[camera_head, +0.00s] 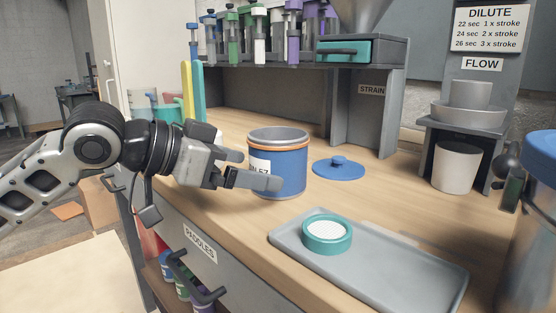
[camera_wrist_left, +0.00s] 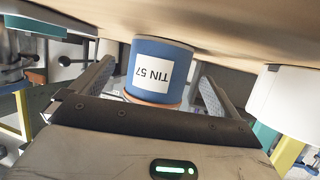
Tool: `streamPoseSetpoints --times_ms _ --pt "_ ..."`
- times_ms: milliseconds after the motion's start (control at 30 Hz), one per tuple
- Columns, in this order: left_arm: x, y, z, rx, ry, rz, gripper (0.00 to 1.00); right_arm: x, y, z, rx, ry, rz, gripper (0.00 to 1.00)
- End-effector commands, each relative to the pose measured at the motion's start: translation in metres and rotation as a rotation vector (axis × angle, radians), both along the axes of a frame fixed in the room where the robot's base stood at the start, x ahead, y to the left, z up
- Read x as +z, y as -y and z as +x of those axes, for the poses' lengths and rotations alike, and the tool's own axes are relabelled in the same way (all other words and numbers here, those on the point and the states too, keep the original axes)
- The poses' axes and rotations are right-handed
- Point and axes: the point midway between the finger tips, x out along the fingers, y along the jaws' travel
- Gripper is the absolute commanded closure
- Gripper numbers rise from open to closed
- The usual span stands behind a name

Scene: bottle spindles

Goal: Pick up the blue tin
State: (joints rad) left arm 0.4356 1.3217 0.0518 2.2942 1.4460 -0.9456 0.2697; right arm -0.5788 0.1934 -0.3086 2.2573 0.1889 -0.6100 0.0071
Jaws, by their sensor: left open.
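The blue tin (camera_head: 287,172) stands upright on the wooden worktop, lidless, with an orange band below its rim and a white label. The label reads TIN 57 in the left wrist view (camera_wrist_left: 160,62), where the tin appears upside down. A blue lid with a knob (camera_head: 339,168) lies on the worktop to its right. My left gripper (camera_head: 260,170) is open at the tin's left side. One finger overlaps the tin's front in the head view. In the left wrist view the tin shows between the two fingers (camera_wrist_left: 157,75), beyond their tips; contact is unclear. My right gripper is not in view.
A grey tray (camera_head: 400,272) holding a teal-rimmed strainer (camera_head: 327,234) lies at front right. A rack of several bottles (camera_head: 260,40) stands behind.

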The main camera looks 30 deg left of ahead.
Motion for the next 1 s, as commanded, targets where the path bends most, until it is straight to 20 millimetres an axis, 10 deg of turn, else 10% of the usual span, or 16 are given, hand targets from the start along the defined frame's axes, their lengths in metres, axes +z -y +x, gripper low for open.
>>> streamPoseSetpoints --times_ms 667,833,1000 --pt "-0.017 0.024 0.039 -0.001 -0.001 0.000 0.00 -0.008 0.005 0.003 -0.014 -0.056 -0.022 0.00" --pt "-0.017 0.024 0.039 -0.001 0.000 0.000 0.42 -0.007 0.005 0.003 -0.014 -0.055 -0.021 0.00" --pt "-0.016 0.024 0.039 -0.001 0.001 -0.001 0.42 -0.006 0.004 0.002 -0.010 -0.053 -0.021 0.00"
